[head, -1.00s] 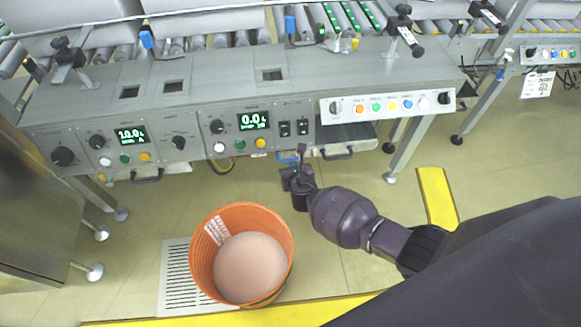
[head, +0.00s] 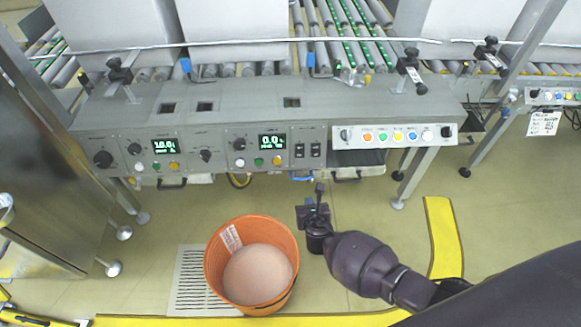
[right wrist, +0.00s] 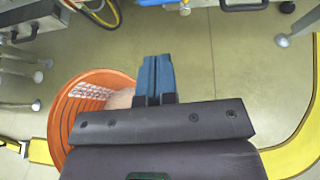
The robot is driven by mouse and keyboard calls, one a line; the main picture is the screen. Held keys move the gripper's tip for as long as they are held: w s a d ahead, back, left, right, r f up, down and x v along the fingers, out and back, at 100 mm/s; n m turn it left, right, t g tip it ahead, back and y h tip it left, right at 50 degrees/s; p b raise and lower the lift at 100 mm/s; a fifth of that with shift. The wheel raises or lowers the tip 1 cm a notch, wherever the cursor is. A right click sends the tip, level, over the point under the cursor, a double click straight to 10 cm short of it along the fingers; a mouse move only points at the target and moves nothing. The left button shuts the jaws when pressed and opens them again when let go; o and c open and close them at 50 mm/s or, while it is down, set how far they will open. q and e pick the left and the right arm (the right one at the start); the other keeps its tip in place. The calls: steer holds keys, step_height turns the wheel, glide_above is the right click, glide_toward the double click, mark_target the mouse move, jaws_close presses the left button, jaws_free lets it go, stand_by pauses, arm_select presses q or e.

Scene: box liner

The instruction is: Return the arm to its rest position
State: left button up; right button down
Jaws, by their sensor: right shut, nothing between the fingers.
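My right arm reaches in from the lower right of the head view. Its gripper (head: 317,193) is beside the orange bucket, to the right of its rim and in front of the control console. In the right wrist view its blue fingers (right wrist: 154,77) are together with nothing between them. They overlap the bucket's right edge in that view. My left gripper is not in either view.
The orange bucket (head: 218,271) holds pale pinkish material and stands by a floor grate (head: 190,284). The grey console (head: 230,106) with knobs and displays runs across the back. Yellow floor strips (head: 441,236) lie right and front. Open floor lies right of the gripper.

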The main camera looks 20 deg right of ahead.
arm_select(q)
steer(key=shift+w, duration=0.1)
